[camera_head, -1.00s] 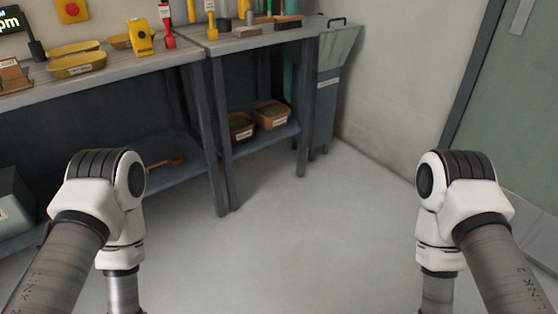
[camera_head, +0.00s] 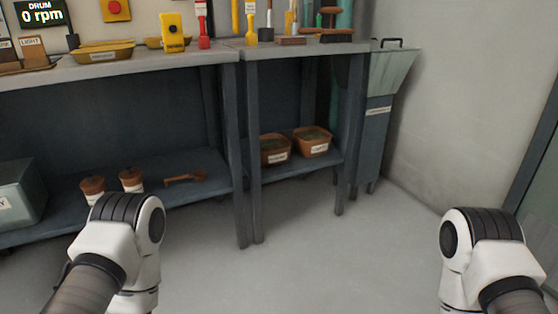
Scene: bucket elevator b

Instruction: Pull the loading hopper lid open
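The loading hopper (camera_head: 387,75) appears to be the grey-green, funnel-topped unit at the right end of the workbench, against the wall. A dark handle (camera_head: 386,42) shows at its top; the lid looks down, though its surface is seen too edge-on to be sure. A label sits on the hopper's front below the funnel. My two arms show at the bottom left and bottom right, well apart from the hopper. Both grippers are below the picture and out of view.
A long workbench (camera_head: 110,72) runs along the left and back, with yellow scoops (camera_head: 103,51), tools and a display on top. Its lower shelf (camera_head: 70,216) holds labelled jars, a wooden scoop (camera_head: 185,177) and terracotta tubs (camera_head: 312,143). The floor (camera_head: 330,250) ahead is clear.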

